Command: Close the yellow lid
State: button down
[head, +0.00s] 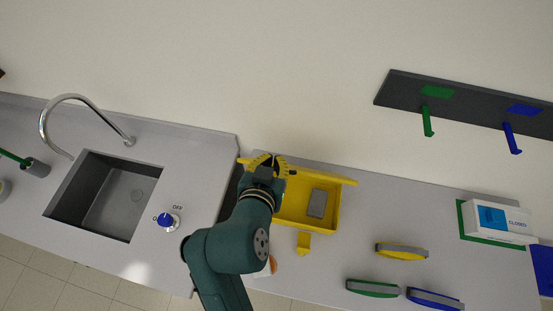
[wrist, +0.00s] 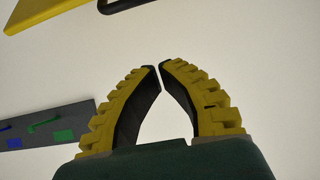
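The yellow box (head: 297,226) sits on the counter, open, with a grey block (head: 317,203) inside. Its yellow lid (head: 325,178) stands raised along the box's back edge, seen nearly edge-on. A corner of what looks like the lid shows at the top left of the wrist view (wrist: 45,10). My gripper (head: 265,158) is at the lid's left part, overlapping it in the head view; I cannot tell whether they touch. In the wrist view my gripper (wrist: 160,66) has its fingertips together, with nothing between them. My arm hides the box's left side.
A sink (head: 105,195) with a tap and a blue knob (head: 166,220) are to the left. Yellow (head: 402,251), green (head: 373,288) and blue (head: 435,299) handled pieces lie at the right. A white box (head: 497,220) and a wall rack (head: 465,105) with hooks are farther right.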

aim_at(297, 170)
jog(key=w+f+p, duration=0.2)
jog(key=w+f, duration=0.1)
jog(key=f, duration=0.3)
jog(key=shift+w+d+f, duration=0.35)
jog(key=shift+d+f, duration=0.05)
jog(key=shift+d, duration=0.05)
